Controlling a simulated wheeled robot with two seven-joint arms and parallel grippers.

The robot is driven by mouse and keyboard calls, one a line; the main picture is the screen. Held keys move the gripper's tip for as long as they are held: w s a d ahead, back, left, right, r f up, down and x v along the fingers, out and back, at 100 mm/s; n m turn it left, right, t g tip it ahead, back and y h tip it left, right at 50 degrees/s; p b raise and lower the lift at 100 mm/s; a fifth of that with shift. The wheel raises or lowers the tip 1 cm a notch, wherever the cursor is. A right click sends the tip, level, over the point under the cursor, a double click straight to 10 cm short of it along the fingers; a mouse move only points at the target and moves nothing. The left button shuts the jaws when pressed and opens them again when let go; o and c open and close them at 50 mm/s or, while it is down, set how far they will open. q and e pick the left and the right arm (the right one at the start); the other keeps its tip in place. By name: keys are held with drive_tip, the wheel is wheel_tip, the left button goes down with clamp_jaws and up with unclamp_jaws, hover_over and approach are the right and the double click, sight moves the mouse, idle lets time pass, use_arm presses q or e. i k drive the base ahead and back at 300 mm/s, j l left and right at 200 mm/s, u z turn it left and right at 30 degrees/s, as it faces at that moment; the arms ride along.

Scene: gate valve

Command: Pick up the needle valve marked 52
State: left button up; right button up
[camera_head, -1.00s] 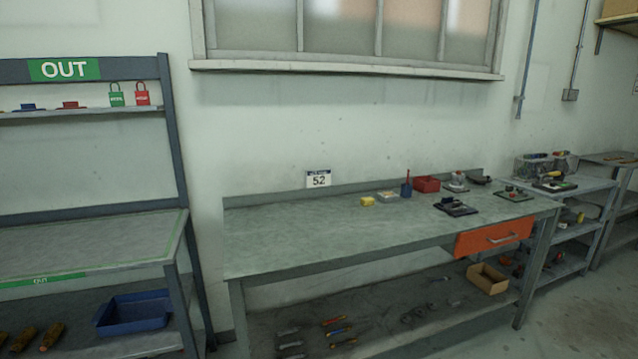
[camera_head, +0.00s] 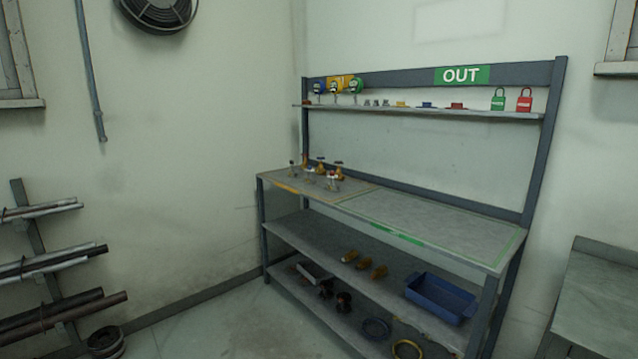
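Neither of my grippers is in view.
The bench's upper shelf (camera_head: 420,112) holds gauges and padlocks. Lower shelves hold brass fittings (camera_head: 364,265) and a blue bin (camera_head: 440,297). The bench's right half is clear. A pipe rack (camera_head: 50,265) stands at left. The floor (camera_head: 225,325) in front is open.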

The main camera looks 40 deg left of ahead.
sight(331, 186)
drive_tip(key=u, duration=1.55)
